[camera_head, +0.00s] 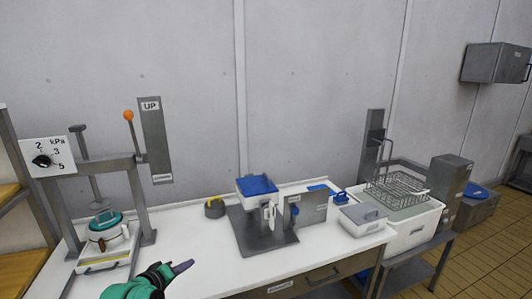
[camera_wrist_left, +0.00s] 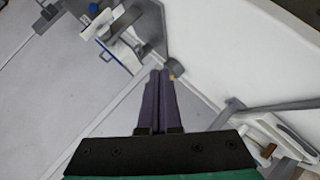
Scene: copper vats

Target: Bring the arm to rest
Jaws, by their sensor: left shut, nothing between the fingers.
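My left gripper (camera_head: 183,267), green with dark purple fingers, is above the white bench (camera_head: 212,252) at the lower left of the head view. In the left wrist view its two fingers (camera_wrist_left: 159,75) lie side by side, shut and with nothing between them. The gripper is to the right of the press frame and in front of the grey stand, apart from both. My right gripper is in neither view.
A press frame (camera_head: 143,198) with a teal-lidded pot (camera_head: 107,222) stands at left. A grey stand (camera_head: 265,243) bears a blue-lidded box (camera_head: 257,187). A wire basket (camera_head: 398,187) sits over a white tub (camera_head: 412,230) at right.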

